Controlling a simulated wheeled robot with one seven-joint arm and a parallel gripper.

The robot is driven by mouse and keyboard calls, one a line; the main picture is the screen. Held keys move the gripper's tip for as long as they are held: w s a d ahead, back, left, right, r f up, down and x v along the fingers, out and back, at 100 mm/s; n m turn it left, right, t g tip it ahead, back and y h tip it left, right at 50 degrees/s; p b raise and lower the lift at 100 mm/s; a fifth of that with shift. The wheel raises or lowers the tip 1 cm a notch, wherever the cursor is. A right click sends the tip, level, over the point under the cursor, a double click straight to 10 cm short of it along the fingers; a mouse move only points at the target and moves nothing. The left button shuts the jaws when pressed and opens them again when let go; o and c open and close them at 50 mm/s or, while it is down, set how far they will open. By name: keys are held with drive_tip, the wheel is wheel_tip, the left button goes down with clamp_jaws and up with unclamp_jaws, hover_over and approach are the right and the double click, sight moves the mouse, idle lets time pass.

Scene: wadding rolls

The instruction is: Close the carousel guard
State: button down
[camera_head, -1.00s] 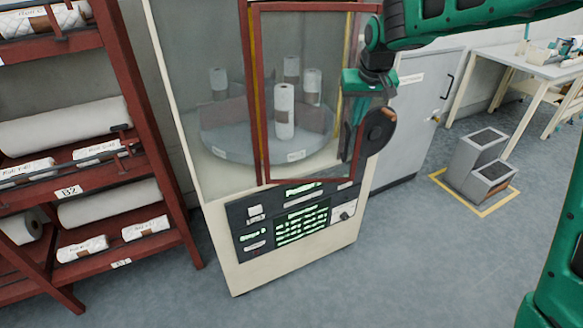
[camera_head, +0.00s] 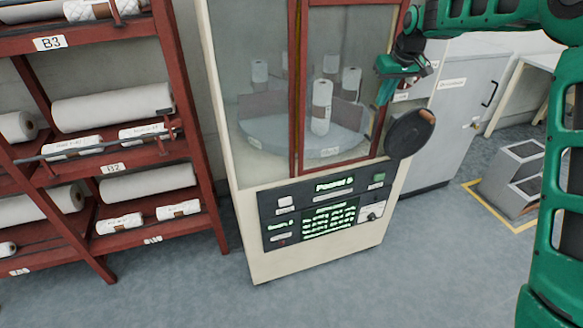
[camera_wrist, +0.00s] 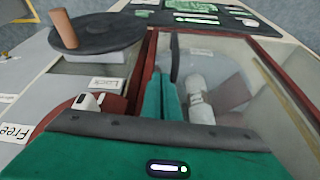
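The carousel guard (camera_head: 334,163) is a red-framed clear panel on the front of a cream cabinet. It looks flush or nearly flush with the cabinet front; I cannot tell whether it is fully shut. Behind it, white rolls (camera_head: 321,108) stand on a round grey carousel (camera_head: 270,135). In the wrist view the guard's red frame (camera_wrist: 138,78) runs beside my gripper. My gripper (camera_head: 386,90) is at the guard's right edge, fingers pointing down. In the wrist view its green fingers (camera_wrist: 161,98) are together with nothing seen between them. Whether they touch the frame is unclear.
A black handwheel (camera_head: 408,135) with a wooden knob sticks out at the cabinet's right side. Labels reading "Lock" (camera_wrist: 105,84) and "Free" (camera_wrist: 15,131) are near a small white lever (camera_wrist: 88,101). A control panel (camera_head: 325,215) is below the guard. A red rack (camera_head: 195,120) stands left.

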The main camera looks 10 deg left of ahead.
drive_tip(key=shift+w+a+r, duration=0.15)
drive_tip(key=shift+w+r, duration=0.05)
drive_tip(key=shift+w, duration=0.1)
drive_tip(key=shift+s, duration=0.1)
